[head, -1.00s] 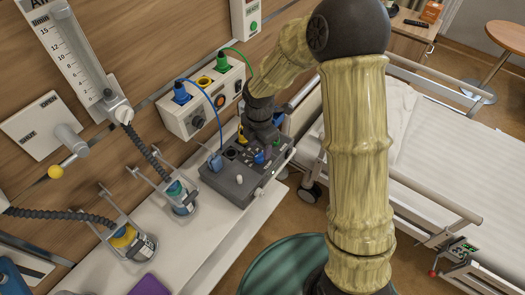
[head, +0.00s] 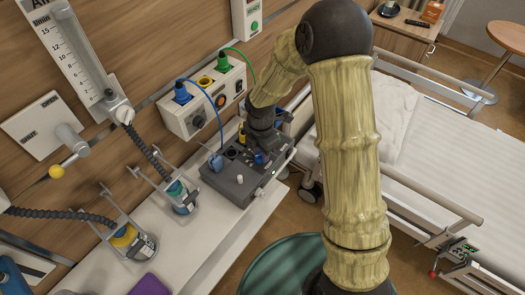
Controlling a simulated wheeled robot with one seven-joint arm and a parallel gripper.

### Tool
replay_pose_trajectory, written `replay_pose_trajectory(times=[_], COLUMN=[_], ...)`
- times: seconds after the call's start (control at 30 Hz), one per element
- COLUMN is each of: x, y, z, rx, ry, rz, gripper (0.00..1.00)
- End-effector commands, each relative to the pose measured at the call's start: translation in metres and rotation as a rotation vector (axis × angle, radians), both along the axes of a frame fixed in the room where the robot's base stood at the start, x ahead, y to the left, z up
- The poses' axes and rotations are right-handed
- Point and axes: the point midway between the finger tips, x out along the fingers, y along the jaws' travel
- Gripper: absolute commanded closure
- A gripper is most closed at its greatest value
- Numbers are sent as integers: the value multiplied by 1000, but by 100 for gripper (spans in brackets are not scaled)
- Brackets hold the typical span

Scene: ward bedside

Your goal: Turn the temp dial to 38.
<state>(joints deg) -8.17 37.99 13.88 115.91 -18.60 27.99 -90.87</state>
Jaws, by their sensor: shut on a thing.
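A dark grey control box (head: 222,184) lies on the white shelf below the wall. It carries a pale knob (head: 239,179) near its front, a blue plug on its left and small yellow and blue parts. My gripper (head: 256,152) points down at the back right part of the box top. It is shut on what seems to be the temp dial. The dial, its pointer and its scale are hidden behind my gripper or too small to read, so I cannot tell the setting.
A white socket unit (head: 197,122) with blue and green plugs is on the wall behind; a blue cable runs down to the box. Two suction jars stand left of the box, the nearer beside it (head: 183,196). The bed (head: 455,160) is at right.

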Motion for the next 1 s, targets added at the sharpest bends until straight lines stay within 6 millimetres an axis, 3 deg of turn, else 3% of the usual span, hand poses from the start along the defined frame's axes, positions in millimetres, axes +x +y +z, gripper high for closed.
replay_pose_trajectory(times=[0.47,1.0], x=[-4,-6], y=[8,7], z=[-1,-2], rx=[-1,3], ry=[6,8], rz=[-165,-659], gripper=[93,93])
